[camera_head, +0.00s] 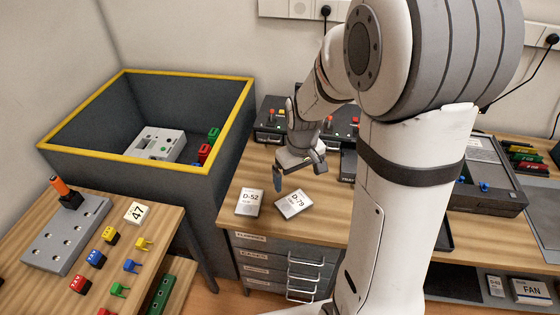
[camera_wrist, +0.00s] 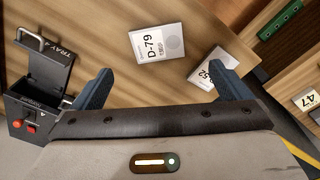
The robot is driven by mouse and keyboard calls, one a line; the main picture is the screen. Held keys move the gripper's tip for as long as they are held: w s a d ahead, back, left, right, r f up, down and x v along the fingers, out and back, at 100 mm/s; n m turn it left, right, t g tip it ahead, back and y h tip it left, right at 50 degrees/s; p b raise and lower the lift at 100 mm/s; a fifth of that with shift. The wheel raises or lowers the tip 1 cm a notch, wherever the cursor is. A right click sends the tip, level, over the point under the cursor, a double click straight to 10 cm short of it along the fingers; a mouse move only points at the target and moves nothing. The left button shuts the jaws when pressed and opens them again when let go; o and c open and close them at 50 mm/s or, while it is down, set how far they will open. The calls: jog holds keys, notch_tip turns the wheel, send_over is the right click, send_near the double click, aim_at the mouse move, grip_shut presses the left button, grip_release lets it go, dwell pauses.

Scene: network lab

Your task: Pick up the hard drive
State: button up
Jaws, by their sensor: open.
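Two pale, flat hard drives lie on the wooden bench. The one marked D-79 (camera_head: 295,203) is on the right in the head view; the one marked D-52 (camera_head: 249,203) is on its left. My gripper (camera_head: 298,177) is above and behind them, apart from both, open with nothing between its fingers. In the wrist view, drive D-79 (camera_wrist: 161,54) lies ahead of the gap between my blue fingertips (camera_wrist: 160,84). Drive D-52 (camera_wrist: 213,70) is partly hidden behind the right finger there.
A dark bin with a yellow rim (camera_head: 188,165) stands left of the bench. A black box with red knobs (camera_wrist: 28,115) is near my left finger in the wrist view. A card marked 47 (camera_head: 137,212) lies on the left table. Bare wood surrounds the drives.

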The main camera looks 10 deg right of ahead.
aim_at(294, 202)
jog(key=shift+n+g, duration=0.3)
jog(key=shift+n, duration=0.3)
jog(key=w+f, duration=0.1)
jog(key=f, duration=0.1)
jog(key=w+f, duration=0.1)
jog(key=f, duration=0.1)
jog(key=w+f, duration=0.1)
jog(key=f, duration=0.1)
jog(key=shift+w+f+p, duration=0.1)
jog(key=shift+w+p, duration=0.1)
jog(key=shift+p, duration=0.1)
jog(key=shift+s+f+p, duration=0.2)
jog(key=shift+f+p, duration=0.35)
jog(key=shift+f, duration=3.45)
jog(key=shift+r, duration=0.1)
jog(key=c, duration=0.9)
